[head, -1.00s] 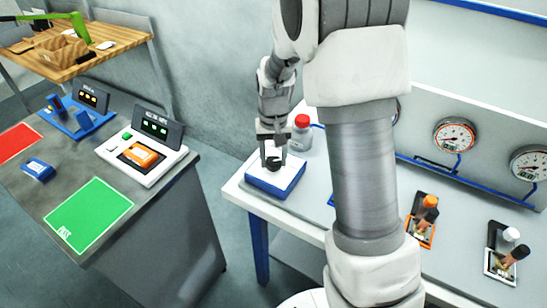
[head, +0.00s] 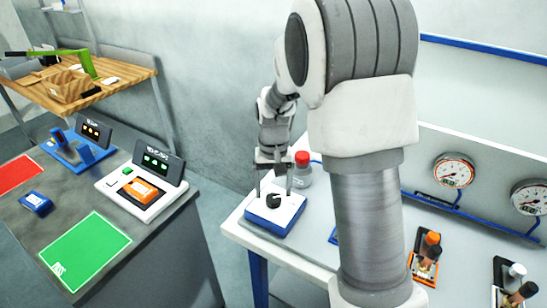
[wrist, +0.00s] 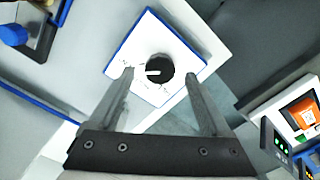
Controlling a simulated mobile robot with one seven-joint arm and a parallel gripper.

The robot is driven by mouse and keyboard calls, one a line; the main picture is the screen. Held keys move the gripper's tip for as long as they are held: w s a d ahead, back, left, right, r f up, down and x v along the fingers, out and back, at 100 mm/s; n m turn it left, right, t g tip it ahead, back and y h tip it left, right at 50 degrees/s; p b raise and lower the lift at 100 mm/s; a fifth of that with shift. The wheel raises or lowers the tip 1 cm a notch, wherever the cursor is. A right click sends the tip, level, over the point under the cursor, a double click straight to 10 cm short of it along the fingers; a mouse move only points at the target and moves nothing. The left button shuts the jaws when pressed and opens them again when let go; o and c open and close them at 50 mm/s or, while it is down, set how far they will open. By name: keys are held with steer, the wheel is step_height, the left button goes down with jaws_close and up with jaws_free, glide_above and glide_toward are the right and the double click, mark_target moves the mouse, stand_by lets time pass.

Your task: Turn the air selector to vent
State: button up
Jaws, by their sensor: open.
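The air selector is a white-topped blue box (head: 262,222) with a round black knob (head: 274,200) at the table's left corner. In the wrist view the knob (wrist: 161,68) carries a white pointer mark towards the picture's left; the small printed labels around it are too small to read. My gripper (head: 276,189) is open and empty, just above the box. In the wrist view its fingertips (wrist: 158,76) stand apart on either side of the knob's near part, with visible gaps to it. The knob's near edge is clear of the fingers.
A red-capped bottle (head: 302,170) stands close behind the selector. Gauges (head: 454,170) and an orange-framed valve unit (head: 426,257) are on the right. A grey bench (head: 150,235) with a green mat (head: 86,250) and a white device (head: 120,190) is left, across a gap.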

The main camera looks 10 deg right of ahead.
mark_target(274, 198)
step_height(274, 198, up, 15)
steer(key=shift+p, duration=0.3)
steer(key=shift+s, duration=0.1)
steer(key=s+r+n+t, duration=0.1)
steer(key=s+r+t, duration=0.1)
steer(key=s, duration=0.9)
steer(key=s+r+t, duration=0.1)
steer(key=s+t, duration=0.2)
steer(key=s, duration=0.8)
steer(key=shift+s+d+r+n+t, duration=0.3)
steer(key=shift+s+d+r+n, duration=0.05)
steer(key=shift+s+n, duration=0.05)
steer(key=c, duration=0.5)
steer(key=shift+d, duration=0.2)
